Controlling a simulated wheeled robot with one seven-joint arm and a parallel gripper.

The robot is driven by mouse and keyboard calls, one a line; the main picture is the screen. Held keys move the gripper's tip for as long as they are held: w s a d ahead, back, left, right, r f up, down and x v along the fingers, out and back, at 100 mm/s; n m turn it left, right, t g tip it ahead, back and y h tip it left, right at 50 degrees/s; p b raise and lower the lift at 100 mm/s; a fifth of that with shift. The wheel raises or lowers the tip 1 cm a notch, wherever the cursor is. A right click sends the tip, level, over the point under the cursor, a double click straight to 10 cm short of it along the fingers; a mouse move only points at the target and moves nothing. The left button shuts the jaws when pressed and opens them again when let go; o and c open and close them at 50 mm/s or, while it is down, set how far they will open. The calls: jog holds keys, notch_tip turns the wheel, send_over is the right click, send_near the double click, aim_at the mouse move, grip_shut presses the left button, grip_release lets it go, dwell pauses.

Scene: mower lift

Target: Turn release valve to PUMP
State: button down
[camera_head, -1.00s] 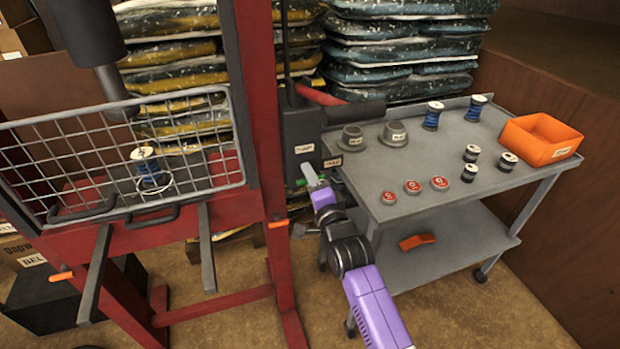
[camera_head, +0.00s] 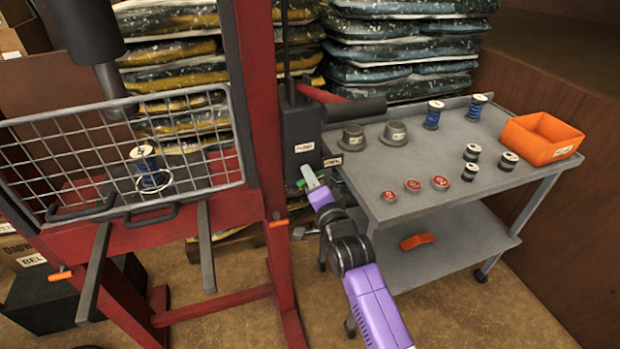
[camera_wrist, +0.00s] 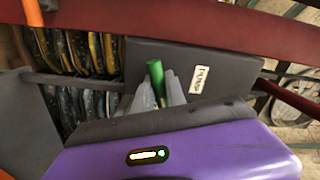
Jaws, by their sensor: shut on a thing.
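The release valve shows as a green handle (camera_wrist: 156,75) in the wrist view, standing out in front of the dark pump block. My gripper (camera_wrist: 160,92) is shut on this green handle, with a pale finger on each side of it. In the head view my gripper (camera_head: 309,177) is low at the front of the dark pump block (camera_head: 301,125), and only a bit of green shows beside the fingers. A PUMP label (camera_wrist: 199,80) is on the block, right of the handle in the wrist view. The valve's base is hidden by the fingers.
The red press frame (camera_head: 262,120) with its wire guard (camera_head: 60,150) stands left of my arm. A grey cart (camera_head: 450,195) with weights, spools and an orange bin (camera_head: 541,140) stands close on the right. A second label (camera_head: 333,161) sits by the cart's corner.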

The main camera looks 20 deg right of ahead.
jog(key=n+b, duration=0.1)
jog(key=n, duration=0.3)
jog(key=shift+f, duration=0.1)
jog(key=n, duration=0.4)
jog(key=shift+b, duration=0.35)
jog(key=n, duration=0.4)
jog(key=shift+n, duration=1.9)
jog(key=c, duration=1.4)
grip_release()
jog(key=shift+c, duration=0.2)
